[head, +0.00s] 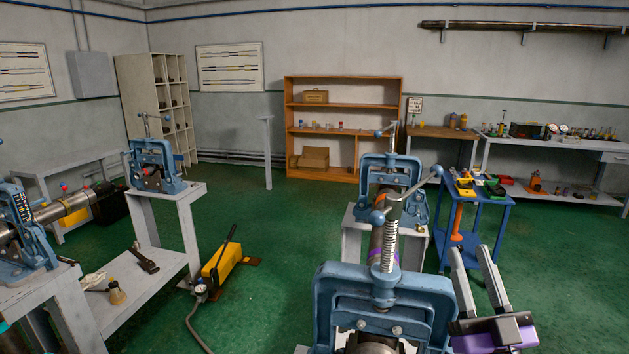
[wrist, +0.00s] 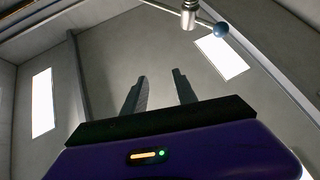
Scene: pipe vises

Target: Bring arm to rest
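My gripper (head: 477,262) shows at the lower right of the head view, just right of the near blue pipe vise (head: 385,290). Its two grey fingers point up and stand apart with nothing between them. In the wrist view my gripper (wrist: 160,85) is also open and empty, against the ceiling and walls. The vise's screw handle with a blue ball end (wrist: 221,30) crosses the top of the wrist view. No contact between gripper and vise is clear.
A second blue vise (head: 390,175) stands behind the near one, with a pipe (head: 377,240) between them. A blue cart (head: 470,215) with tools stands beyond my gripper. A yellow pump (head: 221,264) sits on the green floor. Open floor (head: 270,225) lies left of the vises.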

